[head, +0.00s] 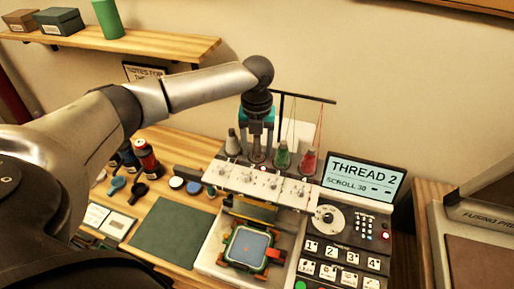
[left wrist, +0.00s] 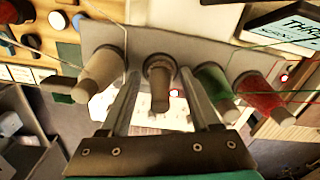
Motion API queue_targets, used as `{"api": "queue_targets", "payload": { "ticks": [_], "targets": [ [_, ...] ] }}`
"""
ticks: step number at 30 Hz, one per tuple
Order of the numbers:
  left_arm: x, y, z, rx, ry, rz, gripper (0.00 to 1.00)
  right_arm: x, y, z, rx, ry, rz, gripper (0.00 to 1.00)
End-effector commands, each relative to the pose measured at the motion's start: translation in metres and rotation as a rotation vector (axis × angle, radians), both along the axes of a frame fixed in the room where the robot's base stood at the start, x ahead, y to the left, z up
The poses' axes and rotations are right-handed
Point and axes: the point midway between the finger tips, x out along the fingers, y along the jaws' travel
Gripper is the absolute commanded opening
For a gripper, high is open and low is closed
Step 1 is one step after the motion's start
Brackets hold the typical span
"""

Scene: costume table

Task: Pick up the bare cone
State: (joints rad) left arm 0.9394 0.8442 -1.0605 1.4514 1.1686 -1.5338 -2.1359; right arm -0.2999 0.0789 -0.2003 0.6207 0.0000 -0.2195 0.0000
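The bare cone (left wrist: 159,88) is a brown-grey cone with no coloured thread on it, second from the left in the row of cones in the left wrist view. It stands on the thread stand of the embroidery machine, and its lower part shows in the head view (head: 258,153) below my gripper. My left gripper (head: 257,130) points down over it. In the left wrist view the gripper (left wrist: 161,92) is open, one finger on each side of the cone, with gaps visible. My right gripper is not in view.
A pale cone (head: 232,144) stands left of the bare cone; a green cone (head: 282,157) and a red cone (head: 308,161) stand right. A dark thread rack (head: 306,97) rises close behind. The machine's screen (head: 363,178) reads THREAD 2.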

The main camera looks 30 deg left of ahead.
Motion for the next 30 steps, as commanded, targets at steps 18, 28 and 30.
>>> {"api": "queue_targets", "payload": {
  "ticks": [18,28,30],
  "targets": [
    [0.0001,0.0002,0.0006,0.000,0.000,0.000,0.00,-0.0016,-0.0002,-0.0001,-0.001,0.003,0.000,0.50],
    [0.0005,0.0001,0.0041,0.000,-0.001,0.001,0.00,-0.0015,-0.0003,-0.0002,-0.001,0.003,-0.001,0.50],
    [0.0009,0.0000,0.0089,-0.001,-0.003,0.001,0.00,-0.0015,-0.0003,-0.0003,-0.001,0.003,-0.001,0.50]
  ]
}}
